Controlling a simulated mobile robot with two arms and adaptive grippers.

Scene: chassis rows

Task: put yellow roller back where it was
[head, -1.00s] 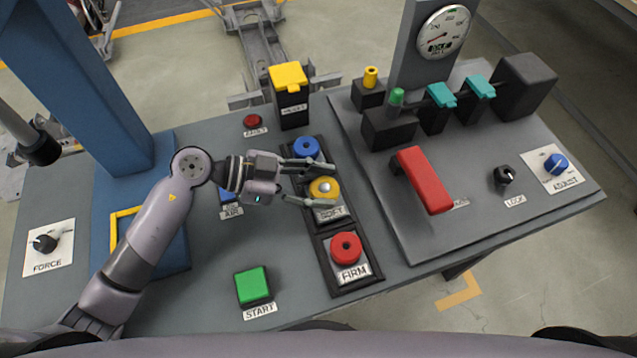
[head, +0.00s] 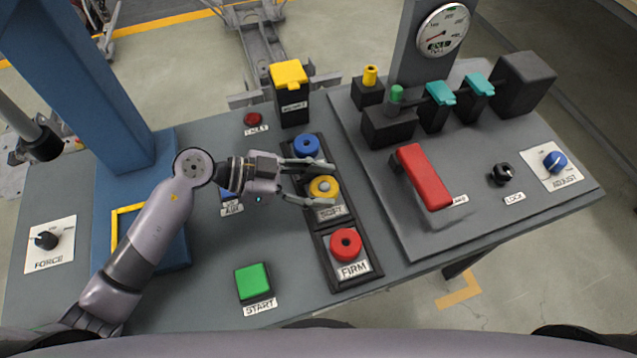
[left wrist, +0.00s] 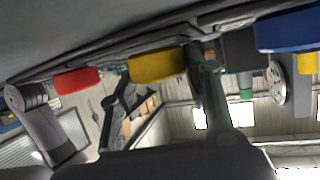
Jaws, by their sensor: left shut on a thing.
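The yellow roller (head: 323,187) is a round yellow piece with a pale centre, at the middle place of the black rack (head: 319,231), behind the label SOFT. My left gripper (head: 327,186) reaches in from the left and is shut on it, one finger on its far side and one on its near side. The left wrist view also shows the yellow roller (left wrist: 158,66) between the fingers. I cannot tell whether it rests fully on the rack. My right gripper is not in view.
A blue roller (head: 306,146) sits just behind and a red roller (head: 345,244) just in front, on the same rack. A yellow-lidded black box (head: 294,105) stands behind. A red lever (head: 424,178) is to the right. A green START button (head: 252,283) is at front left.

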